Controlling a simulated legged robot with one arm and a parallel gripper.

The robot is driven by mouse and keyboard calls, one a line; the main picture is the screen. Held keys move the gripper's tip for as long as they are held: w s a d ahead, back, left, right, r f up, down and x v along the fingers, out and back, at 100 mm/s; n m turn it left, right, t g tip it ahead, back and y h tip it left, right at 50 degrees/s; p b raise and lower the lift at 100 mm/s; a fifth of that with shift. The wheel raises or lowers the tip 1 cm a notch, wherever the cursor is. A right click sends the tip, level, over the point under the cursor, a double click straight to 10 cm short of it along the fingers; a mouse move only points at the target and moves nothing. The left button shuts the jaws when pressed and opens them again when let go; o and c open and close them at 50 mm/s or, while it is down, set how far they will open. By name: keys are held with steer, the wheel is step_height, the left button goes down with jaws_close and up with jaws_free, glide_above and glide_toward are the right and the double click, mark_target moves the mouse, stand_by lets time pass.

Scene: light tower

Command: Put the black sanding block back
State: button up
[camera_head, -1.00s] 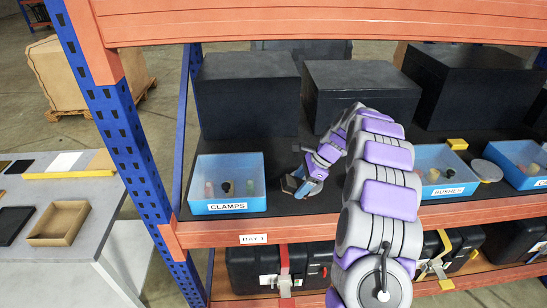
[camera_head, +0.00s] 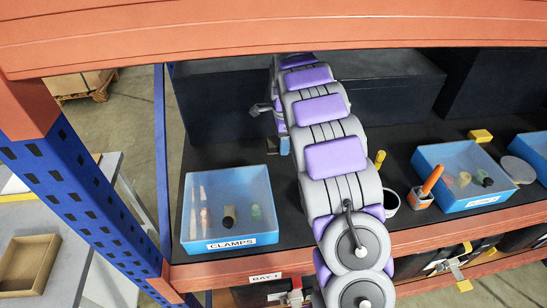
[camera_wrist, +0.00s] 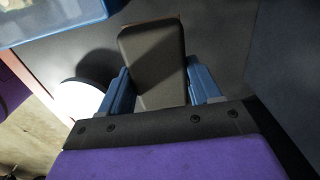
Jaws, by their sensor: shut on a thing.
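A dark, nearly black block with rounded corners, the sanding block (camera_wrist: 153,55), sits between the two blue fingers of my gripper (camera_wrist: 158,88) in the wrist view. The fingers press on its sides and it sticks out beyond them. In the head view my gripper (camera_head: 284,145) is mostly hidden behind my arm, over the dark shelf right of the CLAMPS bin.
The blue CLAMPS bin (camera_head: 218,241) holds small items. Right of my arm are a grey cup (camera_head: 389,203), an orange-handled tool (camera_head: 430,183) and another blue bin (camera_head: 485,199). Dark boxes (camera_head: 205,104) line the back. An orange beam (camera_head: 250,38) crosses above. A wooden tray (camera_head: 25,265) lies left.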

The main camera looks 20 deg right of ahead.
mark_target(281, 166)
steer(key=shift+w+f, duration=0.1)
steer(key=shift+w, duration=0.15)
steer(key=shift+w+f, duration=0.1)
steer(key=shift+f, duration=0.15)
step_height(281, 166, down, 10)
steer(key=shift+r+b, duration=0.25)
steer(key=shift+b, duration=0.75)
steer(key=o, duration=0.9)
steer(key=shift+r, duration=0.1)
step_height(281, 166, up, 12)
steer(key=shift+p, duration=1.25)
